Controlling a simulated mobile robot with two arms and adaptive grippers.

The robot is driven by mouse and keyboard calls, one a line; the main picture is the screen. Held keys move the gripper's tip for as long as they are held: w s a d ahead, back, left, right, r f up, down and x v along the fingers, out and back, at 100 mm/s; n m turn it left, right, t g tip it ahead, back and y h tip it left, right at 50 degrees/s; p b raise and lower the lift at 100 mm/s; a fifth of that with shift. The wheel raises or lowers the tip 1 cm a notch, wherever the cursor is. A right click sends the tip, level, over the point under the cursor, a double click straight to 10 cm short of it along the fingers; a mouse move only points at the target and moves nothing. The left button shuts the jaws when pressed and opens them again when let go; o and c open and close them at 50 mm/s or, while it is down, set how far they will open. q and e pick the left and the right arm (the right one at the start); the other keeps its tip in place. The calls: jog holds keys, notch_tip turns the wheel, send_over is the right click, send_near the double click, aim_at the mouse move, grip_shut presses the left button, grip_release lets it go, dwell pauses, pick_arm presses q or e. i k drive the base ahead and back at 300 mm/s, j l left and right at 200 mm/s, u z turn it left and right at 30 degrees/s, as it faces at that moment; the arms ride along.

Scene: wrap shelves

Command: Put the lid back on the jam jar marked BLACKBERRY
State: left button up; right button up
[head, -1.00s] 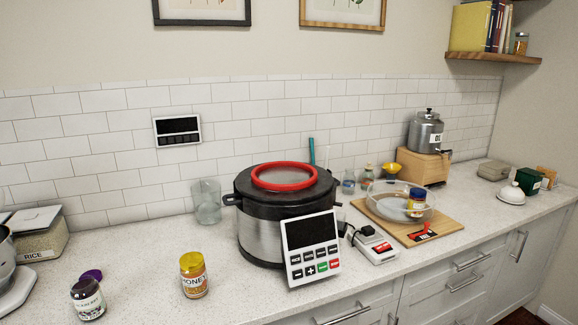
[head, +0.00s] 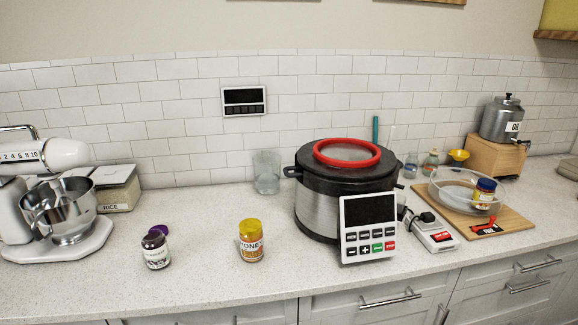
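A small dark jam jar (head: 156,253) with a pale label stands upright on the counter at the front left. Its label is too small to read for certain now. A purple lid (head: 159,230) lies on the counter just behind the jar, partly hidden by it. The jar's top looks dark, with no purple on it. Neither of my grippers shows in the head view.
A honey jar (head: 251,242) with a yellow lid stands right of the jam jar. A stand mixer (head: 52,165) and a rice container (head: 118,189) are at the left. A large cooker (head: 322,212) stands right of centre. The counter (head: 205,285) is clear in front.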

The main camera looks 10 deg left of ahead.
aim_at(155, 248)
jog(key=j+u, duration=0.15)
jog(key=u, duration=1.1)
jog(key=k, duration=0.1)
jog(key=i+l, duration=0.1)
jog(key=i, duration=0.55)
